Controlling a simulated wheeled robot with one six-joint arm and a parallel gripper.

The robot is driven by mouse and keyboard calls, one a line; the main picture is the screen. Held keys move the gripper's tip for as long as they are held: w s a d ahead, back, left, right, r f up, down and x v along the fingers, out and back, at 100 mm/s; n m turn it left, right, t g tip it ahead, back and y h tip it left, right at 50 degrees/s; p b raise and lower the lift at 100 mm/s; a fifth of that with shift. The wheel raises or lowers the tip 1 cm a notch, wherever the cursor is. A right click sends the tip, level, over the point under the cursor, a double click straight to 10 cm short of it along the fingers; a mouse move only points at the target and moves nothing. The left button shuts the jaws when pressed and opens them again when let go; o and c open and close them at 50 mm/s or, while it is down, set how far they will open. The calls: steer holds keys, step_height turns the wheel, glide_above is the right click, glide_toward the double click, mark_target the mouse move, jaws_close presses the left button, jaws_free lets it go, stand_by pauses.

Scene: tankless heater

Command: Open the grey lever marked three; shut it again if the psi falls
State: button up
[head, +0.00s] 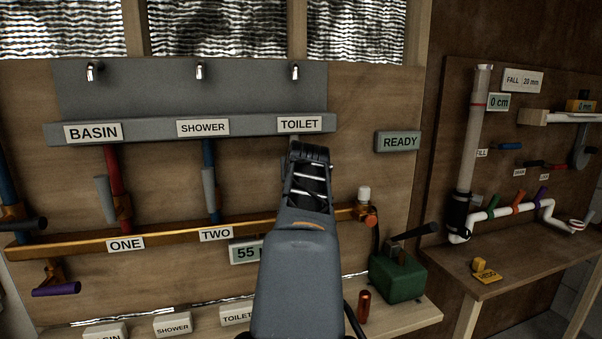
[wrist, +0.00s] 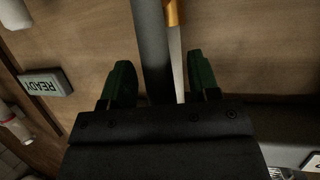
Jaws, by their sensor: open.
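My gripper (head: 308,172) is raised in front of the board, below the TOILET sign (head: 300,124). I cannot tell whether either finger touches the bar. The mark three is hidden, and in the head view my arm covers that spot. The gauge (head: 243,253) reads 55, its unit hidden by my arm.
Grey levers marked ONE (head: 103,190) and TWO (head: 208,188) stand to the left above the brass manifold (head: 165,236). A READY sign (head: 398,141) is at right. A green box with a black lever (head: 398,275) and a red cylinder (head: 364,306) stand on the lower shelf.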

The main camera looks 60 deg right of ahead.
steer(key=v, duration=1.3)
steer(key=shift+s+a, duration=0.2)
steer(key=shift+a, duration=0.05)
steer(key=shift+r, duration=0.2)
